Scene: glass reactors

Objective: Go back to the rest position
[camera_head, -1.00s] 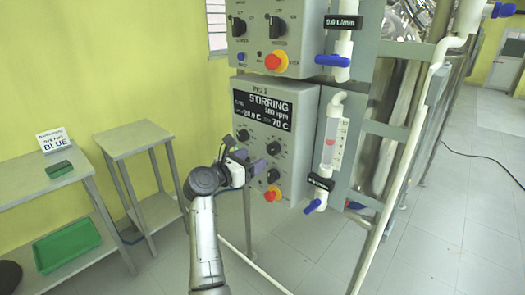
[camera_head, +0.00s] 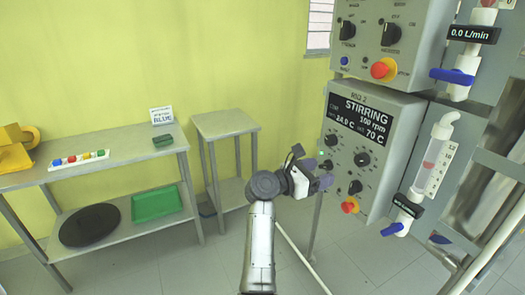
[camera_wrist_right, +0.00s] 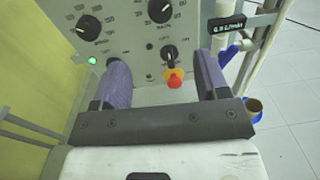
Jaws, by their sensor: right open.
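My right gripper (camera_head: 322,173) is in front of the lower control box (camera_head: 372,185), whose display reads STIRRING, 100 rpm, 70 °C. In the right wrist view, its two purple fingers (camera_wrist_right: 166,84) are spread apart with nothing between them. Beyond the fingers, that view shows black knobs, a lit green light (camera_wrist_right: 92,61) and a red button on a yellow base (camera_wrist_right: 174,78). The red button also shows low on the box in the head view (camera_head: 349,206). Whether a finger touches the panel cannot be told. My left gripper is not in view.
A small bare table (camera_head: 225,122) stands left of my right arm. A longer shelf table (camera_head: 100,166) holds a sign reading BLUE, a green item, a strip of coloured pieces and a yellow object. A flow tube with blue valves (camera_head: 427,170) is right of the box.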

